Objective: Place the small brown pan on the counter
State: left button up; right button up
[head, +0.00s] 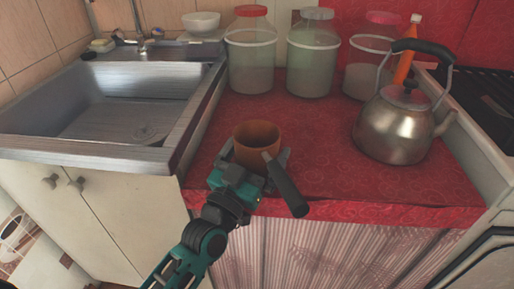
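The small brown pan (254,137) is near the front edge of the red counter (328,165), roughly upright. Its dark handle (288,188) points toward me, down and right, past the counter's front edge. My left gripper (256,158) is at the pan's near side, with its fingers spread to either side of the pan's body. I cannot tell whether the fingers press on the pan or stand just clear of it. The pan's base is hidden by the gripper, so I cannot tell whether it rests on the counter. My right gripper is not in view.
A metal kettle (395,130) stands on the right of the counter. Several lidded jars, including one with a red lid (250,62), line the back, near an orange bottle (404,66). A sink (120,107) is at left, a stove (484,98) at right. The counter's middle is clear.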

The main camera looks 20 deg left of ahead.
pick_arm(q)
jog(key=shift+w+a+r+p, duration=0.1)
jog(key=shift+r+p, duration=0.15)
jog(key=shift+p, duration=0.05)
jog(key=v, duration=1.2)
jog(key=shift+r, duration=0.2)
